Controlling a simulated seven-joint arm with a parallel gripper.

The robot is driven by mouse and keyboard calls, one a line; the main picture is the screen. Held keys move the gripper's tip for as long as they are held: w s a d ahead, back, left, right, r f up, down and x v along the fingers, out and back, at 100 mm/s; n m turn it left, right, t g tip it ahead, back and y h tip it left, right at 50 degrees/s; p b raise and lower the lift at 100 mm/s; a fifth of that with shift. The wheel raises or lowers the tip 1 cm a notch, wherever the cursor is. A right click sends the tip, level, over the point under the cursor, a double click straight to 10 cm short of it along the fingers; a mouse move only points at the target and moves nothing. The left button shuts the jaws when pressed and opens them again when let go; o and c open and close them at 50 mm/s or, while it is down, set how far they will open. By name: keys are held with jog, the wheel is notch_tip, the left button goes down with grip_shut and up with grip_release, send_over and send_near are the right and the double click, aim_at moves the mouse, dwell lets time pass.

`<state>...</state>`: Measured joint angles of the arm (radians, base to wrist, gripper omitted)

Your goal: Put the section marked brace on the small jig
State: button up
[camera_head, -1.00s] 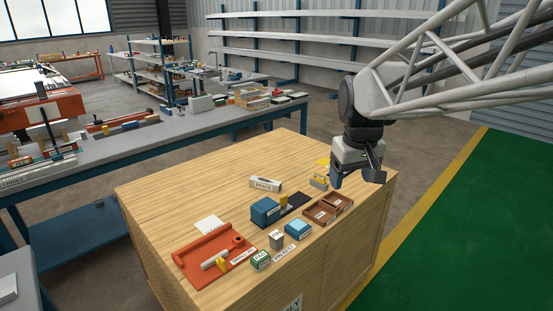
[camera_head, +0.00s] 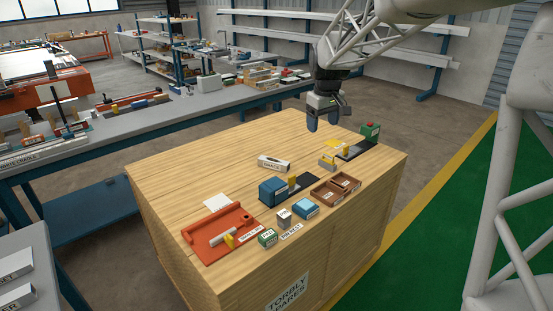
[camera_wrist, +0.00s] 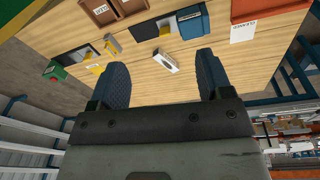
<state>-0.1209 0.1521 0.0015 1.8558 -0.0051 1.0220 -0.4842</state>
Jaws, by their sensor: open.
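The section marked brace (camera_head: 273,163), a white block with a dark-lettered label, lies on the wooden bench top (camera_head: 225,165), left of and below my gripper in the head view. In the wrist view the brace (camera_wrist: 166,61) shows beyond and between my fingertips, clear of both. My gripper (camera_head: 328,116) is open and empty, above the far side of the bench. A small fixture with a yellow part (camera_head: 328,160) and a dark plate (camera_head: 357,148) with a green box and red button stand at the right; I cannot read which is the small jig.
A blue block (camera_head: 272,191) on a dark plate with a yellow part stands near the brace. An orange jig (camera_head: 215,236) is at left. Brown trays (camera_head: 335,187) and small labelled boxes line the front. Bare wood lies behind the brace.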

jog(key=w+a+f+n, duration=0.2)
jog(key=w+a+f, duration=0.25)
jog(key=w, duration=0.45)
jog(key=w+a+f+n, duration=0.1)
jog(key=w+a+f, duration=0.3)
jog(key=w, duration=0.5)
jog(key=n+g, duration=0.1)
jog(key=n, duration=0.2)
send_over(272, 160)
jog(key=f, duration=1.7)
jog(key=shift+s+d, duration=0.35)
jog(key=shift+d, duration=0.05)
jog(key=shift+w+a+f+n, duration=0.25)
jog(key=shift+w+f+n, duration=0.05)
jog(key=shift+f, duration=0.25)
jog(key=shift+f, duration=0.1)
jog(key=shift+f, duration=1.2)
jog(key=shift+f, duration=0.1)
jog(key=shift+f, duration=2.5)
